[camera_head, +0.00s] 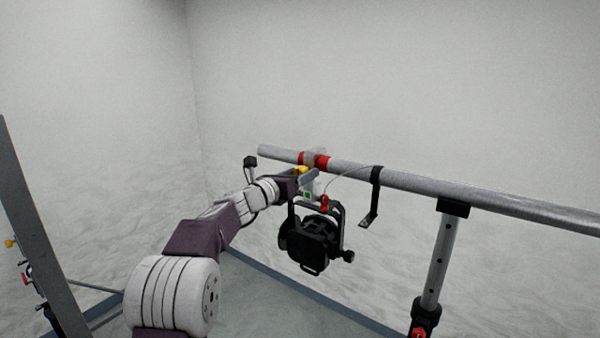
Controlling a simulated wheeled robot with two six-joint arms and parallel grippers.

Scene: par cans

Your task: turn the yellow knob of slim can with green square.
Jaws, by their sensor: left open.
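The slim can (311,242) is black and hangs below the metal bar in a black yoke. A small green square (307,195) shows just above it. The yellow knob (301,169) is by the clamp near the bar's left end. My left gripper (307,175) is open and right at the yellow knob. It partly hides the knob and clamp, and I cannot tell whether the fingers touch the knob. My right gripper is out of view.
The grey bar (470,197) runs to the right edge, with red bands (322,162) near the clamp. A black strap (373,195) hangs from it. An upright post (437,262) supports it at the right. A red knob (324,201) sits above the can. A grey post (32,235) stands at far left.

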